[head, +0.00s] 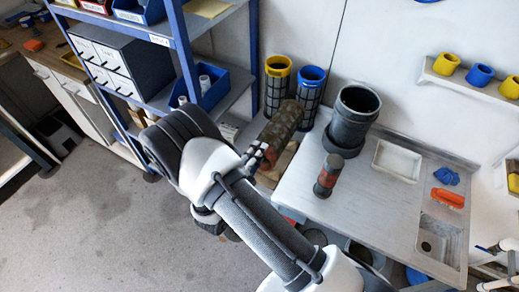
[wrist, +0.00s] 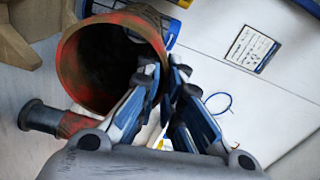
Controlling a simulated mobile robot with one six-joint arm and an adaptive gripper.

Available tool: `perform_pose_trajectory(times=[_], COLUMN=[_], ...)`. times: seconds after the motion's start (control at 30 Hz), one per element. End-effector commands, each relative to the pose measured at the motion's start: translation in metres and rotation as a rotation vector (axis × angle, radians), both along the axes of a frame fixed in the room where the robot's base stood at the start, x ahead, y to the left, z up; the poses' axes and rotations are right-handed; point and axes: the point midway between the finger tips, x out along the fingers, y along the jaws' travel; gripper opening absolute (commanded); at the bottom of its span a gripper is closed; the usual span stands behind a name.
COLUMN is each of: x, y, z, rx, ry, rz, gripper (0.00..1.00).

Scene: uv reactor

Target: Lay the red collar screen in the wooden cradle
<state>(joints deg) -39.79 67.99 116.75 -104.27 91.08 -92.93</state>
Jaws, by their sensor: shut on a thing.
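The red collar screen (head: 283,123) is a dark, brown-stained tube, slanted in the head view. In the wrist view its open red-rimmed end (wrist: 68,62) faces the camera. My gripper (head: 260,157) is shut on the near end of the screen. In the wrist view the fingers (wrist: 165,82) close at the right side of the rim. The wooden cradle (head: 280,167) is at the left end of the bench, just below the screen and partly hidden by it and my gripper. A wooden part also shows in the wrist view (wrist: 14,42). I cannot tell whether the screen touches the cradle.
Yellow-collared (head: 277,88) and blue-collared (head: 310,92) screens stand behind. A dark pot (head: 356,105) and a short red-and-black cylinder (head: 326,178) stand on the bench (head: 372,205). A tray (head: 397,161) lies right. A blue shelf rack (head: 187,60) rises at left.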

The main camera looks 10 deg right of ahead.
Motion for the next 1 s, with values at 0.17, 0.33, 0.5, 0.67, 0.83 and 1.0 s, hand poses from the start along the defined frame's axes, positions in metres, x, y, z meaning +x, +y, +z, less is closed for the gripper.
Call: perform_pose_trajectory(times=[0.17, 0.33, 0.5, 0.67, 0.83, 1.0], x=[0.000, 0.000, 0.000, 0.000, 0.000, 0.000], y=[0.000, 0.000, 0.000, 0.000, 0.000, -0.001], z=[-0.020, -0.041, -0.061, -0.077, -0.085, -0.086], rx=[-0.001, -0.001, -0.001, -0.001, 0.000, 0.000], ry=[0.000, -0.001, -0.001, -0.001, -0.002, 0.001], rz=[-0.001, -0.002, -0.002, -0.002, -0.002, -0.002], gripper=[0.00, 0.00, 0.00, 0.00, 0.00, 0.00])
